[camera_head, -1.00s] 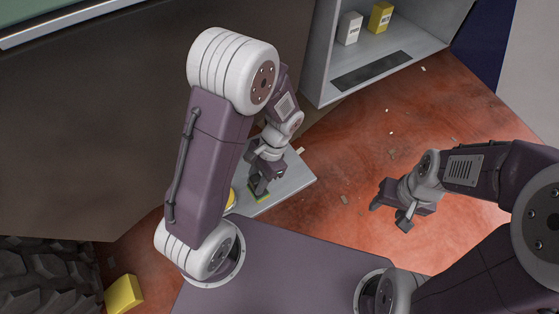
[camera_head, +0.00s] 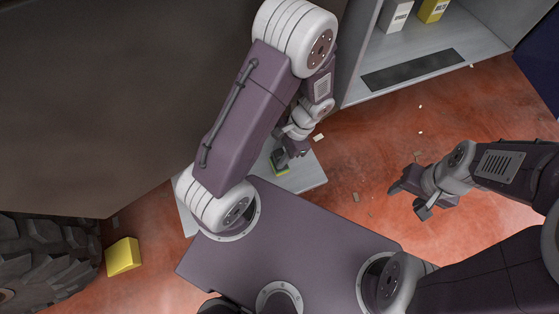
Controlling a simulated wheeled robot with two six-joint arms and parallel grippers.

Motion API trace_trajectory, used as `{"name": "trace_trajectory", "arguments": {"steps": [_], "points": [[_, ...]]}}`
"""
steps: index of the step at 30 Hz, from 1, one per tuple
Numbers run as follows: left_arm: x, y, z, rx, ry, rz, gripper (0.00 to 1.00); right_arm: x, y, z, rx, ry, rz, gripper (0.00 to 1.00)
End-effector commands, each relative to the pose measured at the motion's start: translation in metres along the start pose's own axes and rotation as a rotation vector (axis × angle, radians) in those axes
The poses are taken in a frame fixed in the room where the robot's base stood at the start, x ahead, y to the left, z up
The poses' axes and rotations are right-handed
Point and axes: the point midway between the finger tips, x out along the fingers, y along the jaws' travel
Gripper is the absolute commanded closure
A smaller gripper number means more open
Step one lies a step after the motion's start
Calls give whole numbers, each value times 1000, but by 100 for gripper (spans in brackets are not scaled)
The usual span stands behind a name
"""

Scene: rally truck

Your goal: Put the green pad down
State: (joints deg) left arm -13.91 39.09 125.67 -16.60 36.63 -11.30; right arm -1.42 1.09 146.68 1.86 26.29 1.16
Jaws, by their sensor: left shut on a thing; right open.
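The green pad (camera_head: 280,168) is small and partly hidden by my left gripper (camera_head: 281,158). My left gripper is shut on it, over the pale grey board (camera_head: 312,179) near the middle of the view. I cannot tell whether the pad touches the board. My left arm hides part of the board. My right gripper (camera_head: 408,199) is open and empty over the reddish floor at the right.
A grey shelf unit (camera_head: 480,45) at the top right holds a white box (camera_head: 397,15) and a yellow box (camera_head: 432,10). A yellow block (camera_head: 123,256) lies on the floor beside a dark tyre (camera_head: 40,250). Small debris dots the otherwise open floor (camera_head: 440,130).

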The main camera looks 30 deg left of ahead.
Motion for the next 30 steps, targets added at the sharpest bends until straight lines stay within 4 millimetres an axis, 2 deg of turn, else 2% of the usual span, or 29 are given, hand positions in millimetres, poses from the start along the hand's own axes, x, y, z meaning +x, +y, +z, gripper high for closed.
{"name": "trace_trajectory", "arguments": {"steps": [3, 6, 16, 17, 18, 19, 27, 30], "points": [[21, 0, -8, 0, -4, 2, 100, 9, 0, 1, 0, 0, 0, 48], [33, 0, -13, 1, -3, 1, 100, 12, 0, 1, 0, 0, 0, 48], [35, 0, -14, 0, 0, 0, 100, 13, 0, 1, 0, 0, 0, 48], [34, 0, -14, 0, 0, 0, 64, 12, 0, 1, 0, 0, 0, 48], [34, 0, -14, 0, 0, 0, 53, 12, 0, 1, 0, 0, 0, 48], [34, 0, -14, 0, 0, 0, 48, 12, 0, 1, 0, 0, 0, 48], [34, 0, -14, 0, 0, 0, 48, 11, 0, 1, 0, 0, 0, 48], [24, 0, -12, 0, 1, -1, 48, 6, 0, 1, 0, 0, 0, 48]]}}
